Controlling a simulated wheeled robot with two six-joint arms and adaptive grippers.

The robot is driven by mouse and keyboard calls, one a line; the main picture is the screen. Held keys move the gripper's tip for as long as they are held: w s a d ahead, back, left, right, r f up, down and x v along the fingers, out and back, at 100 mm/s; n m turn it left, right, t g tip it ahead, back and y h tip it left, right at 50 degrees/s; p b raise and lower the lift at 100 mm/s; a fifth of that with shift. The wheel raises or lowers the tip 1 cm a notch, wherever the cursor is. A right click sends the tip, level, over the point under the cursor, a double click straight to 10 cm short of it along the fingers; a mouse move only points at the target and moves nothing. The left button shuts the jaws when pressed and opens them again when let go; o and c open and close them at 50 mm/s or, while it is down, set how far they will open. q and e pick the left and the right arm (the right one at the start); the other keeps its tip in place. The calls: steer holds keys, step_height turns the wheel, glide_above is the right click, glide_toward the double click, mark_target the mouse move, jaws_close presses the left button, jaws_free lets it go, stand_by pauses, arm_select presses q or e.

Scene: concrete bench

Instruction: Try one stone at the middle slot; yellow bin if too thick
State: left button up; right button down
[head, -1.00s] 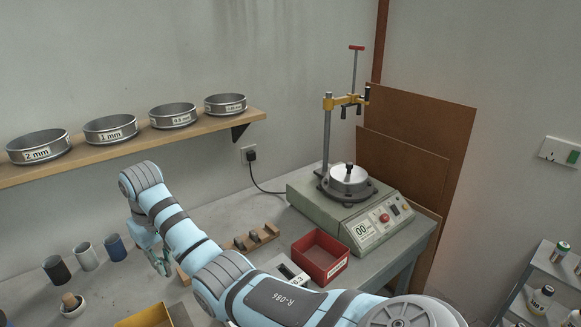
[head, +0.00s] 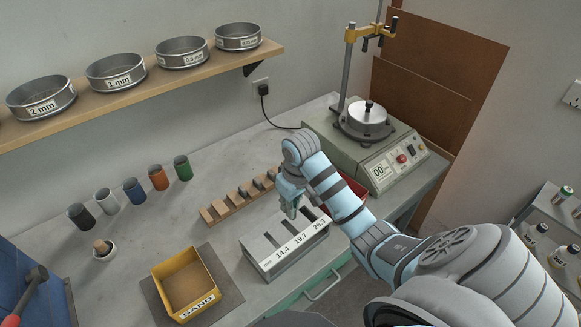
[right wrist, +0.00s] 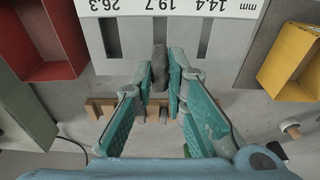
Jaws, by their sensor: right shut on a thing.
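The grey slot gauge (head: 262,253) lies on the bench, marked 14.4, 19.7 and 26.3 mm; it also shows upside down in the right wrist view (right wrist: 180,35). My right gripper (head: 291,211) is at the gauge's far side, shut on a dark grey stone (right wrist: 158,68). The stone lines up with the middle slot, 19.7, in the right wrist view. I cannot tell whether its end is inside the slot. The yellow bin (head: 166,279), labelled SAND, stands left of the gauge. My left gripper is out of view.
A wooden rack (head: 222,208) with stones lies behind the gauge. A red bin (head: 350,190) is partly hidden by my right arm. Several coloured cups (head: 135,190) stand at the back left. A grey machine (head: 385,150) stands at the right.

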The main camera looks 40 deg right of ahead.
mark_target(287, 237)
steer(key=f, duration=0.2)
steer(key=shift+w+f, duration=0.35)
steer(key=shift+a+f, duration=0.1)
steer(key=shift+f, duration=0.5)
steer(key=shift+s+f, duration=0.15)
steer(key=shift+f, duration=0.3)
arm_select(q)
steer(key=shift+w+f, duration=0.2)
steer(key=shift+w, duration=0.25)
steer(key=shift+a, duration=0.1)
arm_select(e)
steer(key=shift+f, duration=0.1)
steer(key=shift+f, duration=0.1)
arm_select(q)
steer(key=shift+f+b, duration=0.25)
steer(key=shift+b, duration=0.1)
arm_select(e)
steer(key=shift+f, duration=0.95)
